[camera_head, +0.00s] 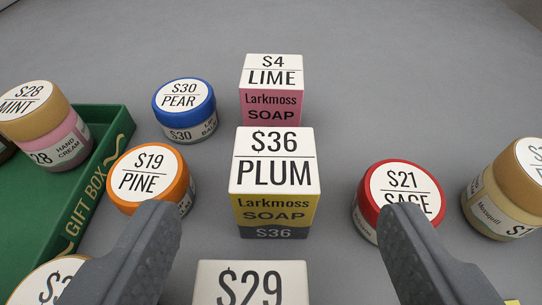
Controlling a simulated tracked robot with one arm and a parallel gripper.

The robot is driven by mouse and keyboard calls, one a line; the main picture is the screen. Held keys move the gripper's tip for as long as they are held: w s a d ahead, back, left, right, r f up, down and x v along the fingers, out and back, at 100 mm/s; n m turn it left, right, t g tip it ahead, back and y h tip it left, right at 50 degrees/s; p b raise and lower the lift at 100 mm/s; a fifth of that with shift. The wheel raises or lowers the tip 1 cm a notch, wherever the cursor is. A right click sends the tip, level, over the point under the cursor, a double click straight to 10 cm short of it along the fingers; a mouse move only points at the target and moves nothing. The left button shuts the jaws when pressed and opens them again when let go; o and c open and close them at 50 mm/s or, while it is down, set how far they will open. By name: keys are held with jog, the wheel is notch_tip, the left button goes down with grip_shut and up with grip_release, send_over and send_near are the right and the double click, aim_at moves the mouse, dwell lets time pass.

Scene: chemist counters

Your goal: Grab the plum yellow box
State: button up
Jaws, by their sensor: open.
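The plum box (275,185) stands upright in the middle of the camera_head view. Its white top reads "S36 PLUM" and its front has a yellow band marked "Larkmoss SOAP" over a dark strip. My gripper (272,228) is open, with one grey finger at the lower left and the other at the lower right. The plum box shows between and beyond the fingertips; I see no contact with it. The gap between the fingers looks wider than the box.
The lime box (270,92) stands right behind the plum box, and a white-topped "$29" box (250,283) in front. The orange-lidded pine jar (150,175) is left, the red-lidded sage jar (400,192) right. A green gift box (92,185) lies far left. Grey counter is clear behind.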

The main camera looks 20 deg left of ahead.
aim_at(271, 183)
jog(key=shift+f+b+x, duration=0.25)
jog(key=shift+b+x, duration=0.3)
jog(key=shift+x, duration=2.2)
jog(key=shift+s+a, duration=0.15)
jog(key=shift+s, duration=0.05)
jog(key=c, duration=1.1)
